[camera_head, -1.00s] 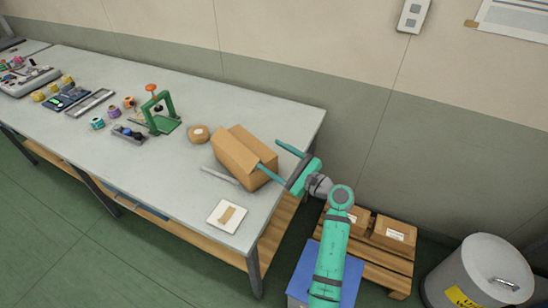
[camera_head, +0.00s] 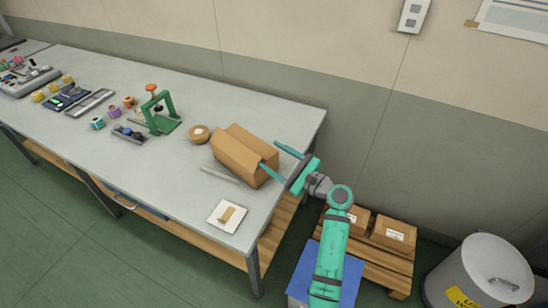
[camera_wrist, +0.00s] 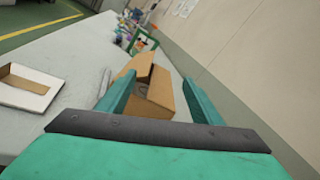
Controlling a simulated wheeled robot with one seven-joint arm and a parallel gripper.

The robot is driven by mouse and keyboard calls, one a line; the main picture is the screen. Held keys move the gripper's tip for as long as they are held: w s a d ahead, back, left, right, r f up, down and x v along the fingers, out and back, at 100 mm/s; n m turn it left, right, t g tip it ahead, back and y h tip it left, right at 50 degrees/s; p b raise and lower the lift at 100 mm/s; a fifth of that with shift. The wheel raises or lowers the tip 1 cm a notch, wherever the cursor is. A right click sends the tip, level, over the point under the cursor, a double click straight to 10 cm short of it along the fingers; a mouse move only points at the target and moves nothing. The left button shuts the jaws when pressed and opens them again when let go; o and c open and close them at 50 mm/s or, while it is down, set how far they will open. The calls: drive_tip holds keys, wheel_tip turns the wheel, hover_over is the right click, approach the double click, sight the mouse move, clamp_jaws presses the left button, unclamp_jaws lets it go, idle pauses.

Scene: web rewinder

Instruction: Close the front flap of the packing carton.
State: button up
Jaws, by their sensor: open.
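The brown packing carton (camera_head: 232,160) stands on the right end of the workbench. In the wrist view the carton (camera_wrist: 160,97) has a gap along its top, and its dark inside shows. A flap (camera_wrist: 140,64) stands raised on its left side, which is the front side in the head view. My gripper (camera_head: 269,154) is open at the carton's right end, one finger toward the front and one toward the wall. In the wrist view my gripper (camera_wrist: 158,77) has its left finger overlapping the raised flap's near end; whether they touch cannot be told.
A tape roll (camera_head: 199,134) and green dispenser (camera_head: 163,119) stand to the left. Boxes on a pallet (camera_head: 395,233) and a grey bin (camera_head: 478,275) are at right.

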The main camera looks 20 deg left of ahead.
drive_tip(key=shift+o, duration=0.5)
drive_tip(key=v, duration=1)
drive_tip(key=shift+d, duration=0.4)
drive_tip(key=shift+s, duration=0.1)
